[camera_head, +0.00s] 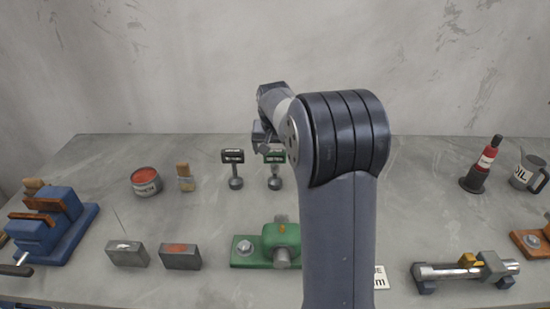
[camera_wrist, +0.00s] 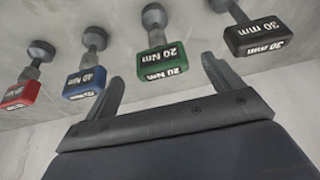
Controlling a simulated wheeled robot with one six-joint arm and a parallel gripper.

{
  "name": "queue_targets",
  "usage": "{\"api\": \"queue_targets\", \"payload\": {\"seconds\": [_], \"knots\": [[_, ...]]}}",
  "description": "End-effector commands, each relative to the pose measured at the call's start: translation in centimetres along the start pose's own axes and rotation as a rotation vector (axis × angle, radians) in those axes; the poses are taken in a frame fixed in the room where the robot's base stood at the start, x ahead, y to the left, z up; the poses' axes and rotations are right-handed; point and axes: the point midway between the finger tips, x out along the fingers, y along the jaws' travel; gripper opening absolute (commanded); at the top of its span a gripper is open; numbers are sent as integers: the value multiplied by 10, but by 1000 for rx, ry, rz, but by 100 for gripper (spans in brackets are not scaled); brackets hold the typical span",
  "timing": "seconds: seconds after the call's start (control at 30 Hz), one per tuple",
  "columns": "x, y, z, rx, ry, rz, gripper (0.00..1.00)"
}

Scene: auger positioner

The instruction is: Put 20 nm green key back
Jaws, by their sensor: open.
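The green 20 Nm key (camera_head: 275,157) stands upright on a dark round foot on the table, right beside a black key (camera_head: 233,157). In the wrist view the green key (camera_wrist: 163,60) has its labelled head between my gripper's (camera_wrist: 161,68) two fingertips or just beyond them; I cannot tell which. My gripper is open, with a visible gap between each finger and the key's head. In the head view my gripper (camera_head: 266,146) is at the key's head, mostly hidden by my arm.
In the wrist view a black 30 mm key (camera_wrist: 261,36), a blue key (camera_wrist: 84,82) and a red key (camera_wrist: 20,94) stand in the same row. A green fixture (camera_head: 283,240) is nearer on the table.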

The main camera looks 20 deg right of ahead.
Motion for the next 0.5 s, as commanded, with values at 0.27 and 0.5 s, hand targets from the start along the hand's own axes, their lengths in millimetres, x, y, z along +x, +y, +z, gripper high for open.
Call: {"api": "queue_targets", "payload": {"seconds": [0.27, 0.5], "knots": [[-42, 0, 0, 0, 2, -1, 87], [-48, 0, 0, 0, -1, 0, 87]]}}
